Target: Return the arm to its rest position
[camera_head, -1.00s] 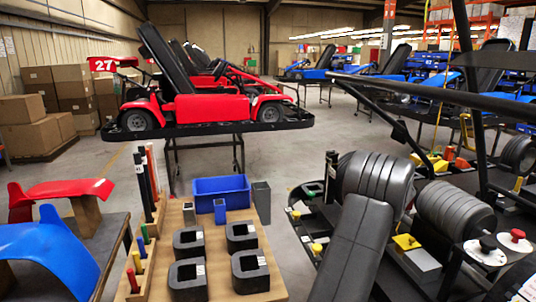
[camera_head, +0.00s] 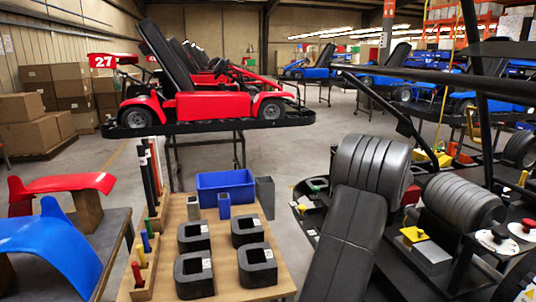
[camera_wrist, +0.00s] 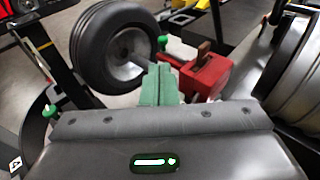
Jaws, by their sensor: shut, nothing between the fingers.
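My gripper (camera_wrist: 159,72) shows in the wrist view as two green fingers side by side, touching, with nothing between them. They stick out beyond the grey wrist housing, which has a lit green marker on it. Behind the fingers are a black tyre on a grey rim (camera_wrist: 128,55) and a red box (camera_wrist: 208,76) with a brown lever. I cannot tell whether the fingers touch either of them. My arm and gripper cannot be made out in the head view.
A wooden table (camera_head: 222,229) holds black blocks (camera_head: 256,266) and a blue bin (camera_head: 226,181). A kart with a black seat (camera_head: 344,240) and ribbed grey-black rolls (camera_head: 367,165) stands close at right. A red kart (camera_head: 215,104) sits on a stand behind. Floor shows between them.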

